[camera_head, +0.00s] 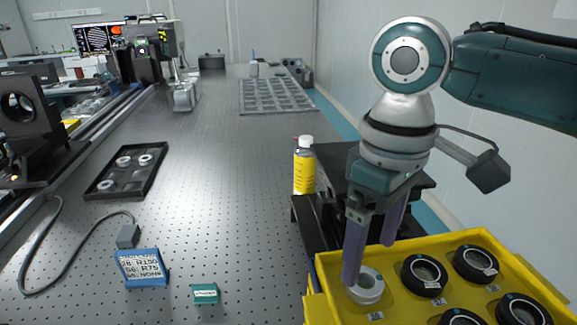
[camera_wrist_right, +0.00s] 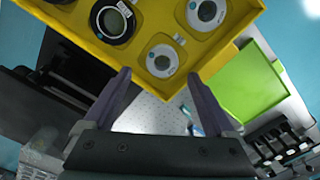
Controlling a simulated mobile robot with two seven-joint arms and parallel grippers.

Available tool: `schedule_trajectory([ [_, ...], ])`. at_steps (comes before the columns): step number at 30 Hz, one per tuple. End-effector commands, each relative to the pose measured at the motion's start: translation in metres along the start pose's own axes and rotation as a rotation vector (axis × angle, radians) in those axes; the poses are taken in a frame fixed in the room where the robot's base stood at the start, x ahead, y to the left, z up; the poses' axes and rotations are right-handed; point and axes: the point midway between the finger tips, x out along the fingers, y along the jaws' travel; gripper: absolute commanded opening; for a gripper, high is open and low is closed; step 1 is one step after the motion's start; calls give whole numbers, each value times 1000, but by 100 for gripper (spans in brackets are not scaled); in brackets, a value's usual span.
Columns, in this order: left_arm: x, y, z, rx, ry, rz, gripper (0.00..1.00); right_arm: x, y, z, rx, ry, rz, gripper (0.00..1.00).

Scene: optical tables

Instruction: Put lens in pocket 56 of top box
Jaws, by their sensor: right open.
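A silver ring-shaped lens (camera_head: 367,290) sits in the near-left corner pocket of the yellow box (camera_head: 318,283), beside a small label too small to read surely. It also shows in the right wrist view (camera_wrist_right: 162,66), lying flat in the yellow box (camera_wrist_right: 192,60). My right gripper (camera_head: 371,262) is open, pointing down over this lens. One finger overlaps the lens's left edge in the head view; I cannot tell whether it touches. In the wrist view the open fingers (camera_wrist_right: 158,79) stand apart on both sides of the lens. My left gripper is not in view.
Dark-rimmed lenses (camera_head: 424,275) fill neighbouring pockets. A yellow bottle (camera_head: 304,168) stands behind the box. A black tray (camera_head: 98,186) with several rings, a blue label block (camera_head: 140,268) and a green block (camera_head: 205,293) lie on the perforated table. The table's middle is clear.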

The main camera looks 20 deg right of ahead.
Motion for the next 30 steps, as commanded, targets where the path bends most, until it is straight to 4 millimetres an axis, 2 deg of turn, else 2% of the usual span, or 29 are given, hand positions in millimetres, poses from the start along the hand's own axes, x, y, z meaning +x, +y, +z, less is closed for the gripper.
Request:
schedule_trajectory([
  [1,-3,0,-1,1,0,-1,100,-15,0,-1,0,5,1,90],
  [6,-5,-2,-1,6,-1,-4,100,-50,0,-1,0,4,1,90],
  [10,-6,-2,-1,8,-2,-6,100,-67,0,-1,0,3,0,90],
  [13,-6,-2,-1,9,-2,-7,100,-72,-2,0,-5,3,-3,90],
  [17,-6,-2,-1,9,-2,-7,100,-54,-25,4,-56,28,-27,90],
  [21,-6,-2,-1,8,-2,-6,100,-20,-74,17,-125,120,-87,90],
  [24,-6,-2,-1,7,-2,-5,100,-3,-104,32,-119,208,-123,90],
  [27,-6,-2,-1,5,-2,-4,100,6,-119,53,-62,278,-129,90],
  [30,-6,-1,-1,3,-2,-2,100,11,-117,78,22,317,-97,90],
])
